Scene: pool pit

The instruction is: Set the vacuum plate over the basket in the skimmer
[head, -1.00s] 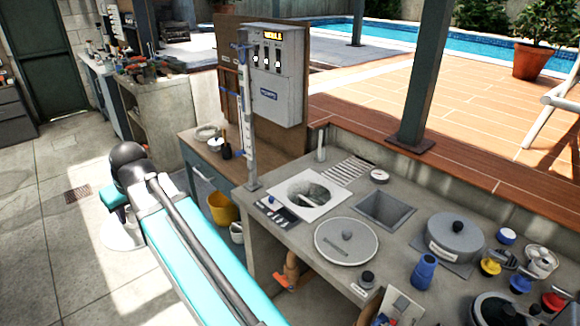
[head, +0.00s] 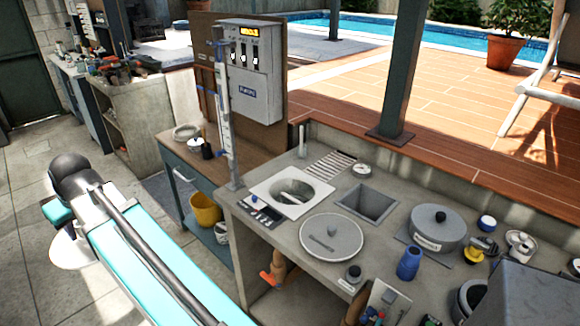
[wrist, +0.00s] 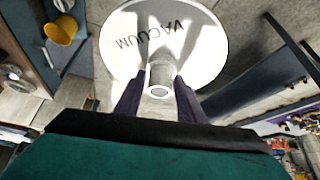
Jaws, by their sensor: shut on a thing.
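In the wrist view the vacuum plate (wrist: 128,62), a white disc marked VACUUM, is held by its grey central tube (wrist: 160,76). My gripper (wrist: 159,84) is shut on that tube, with one dark finger on each side. Concrete floor shows beyond the plate. In the head view the skimmer (head: 264,186) is a pale square frame with a round opening in the counter. Inside the opening, part of the basket (head: 294,189) shows with a light bar across it; the rest is hidden.
A round grey lid (head: 331,246) lies in front of the skimmer. A square pit (head: 368,201) is to its right, and a control pad (head: 261,213) at its left front. A post with a gauge (head: 226,120) stands behind left. A blue bottle (head: 409,263) stands further right.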

